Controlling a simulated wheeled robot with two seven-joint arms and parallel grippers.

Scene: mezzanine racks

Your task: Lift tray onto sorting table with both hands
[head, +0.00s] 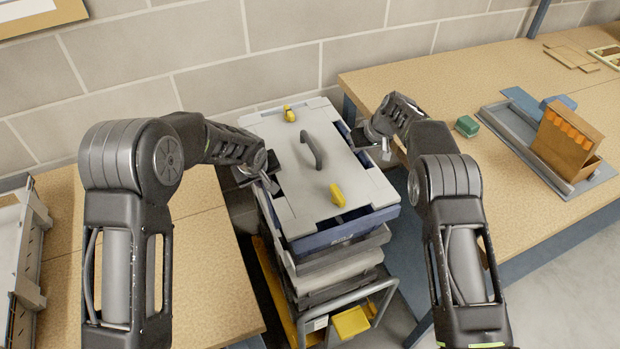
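A lidded blue tray or case (345,233) tops a stack between two tables. Its light grey lid (300,190) has a dark handle (312,150) and yellow latches. My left gripper (270,184) is at the lid's left edge. My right gripper (385,148) is at its right edge. The fingers are small and partly hidden, so whether they grip or touch the edges cannot be told. A wooden-topped table (450,88) stands at the right, another (190,262) at the left. Which is the sorting table is unclear.
Grey cases (345,265) lie under the top one, on a metal-framed cart (385,300) with yellow parts. A block wall (290,50) stands behind.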

